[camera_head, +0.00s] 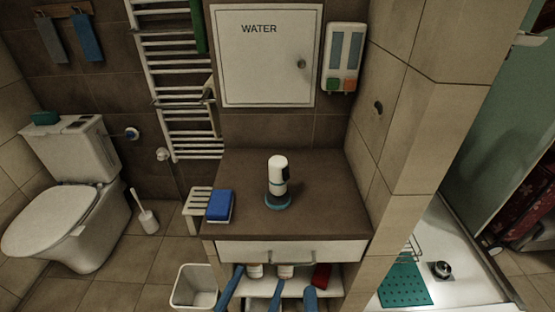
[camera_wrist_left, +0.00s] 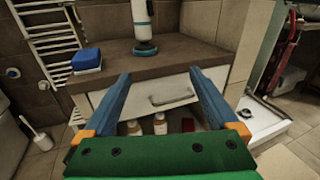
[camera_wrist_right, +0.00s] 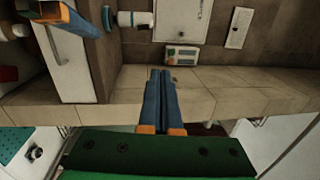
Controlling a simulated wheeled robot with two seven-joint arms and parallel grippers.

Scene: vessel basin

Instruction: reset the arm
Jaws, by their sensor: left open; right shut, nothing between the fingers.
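My left gripper (camera_head: 258,273) is at the bottom of the head view, in front of the white drawer. In the left wrist view its two blue fingers (camera_wrist_left: 159,74) stand wide apart with nothing between them. My right gripper (camera_head: 310,292) is just to its right, low in front of the cabinet. In the right wrist view its blue fingers (camera_wrist_right: 160,74) lie together, empty. Part of my left gripper (camera_wrist_right: 68,15) shows at the top left there. My arms are mostly out of sight in the head view.
A white bottle-like device (camera_head: 278,175) stands upright on a teal base on the brown counter (camera_head: 320,190), right of a blue-and-white block (camera_head: 219,206). Below are the drawer (camera_head: 330,250) and a shelf with bottles and a red item. A tiled wall (camera_head: 395,200) bounds the right.

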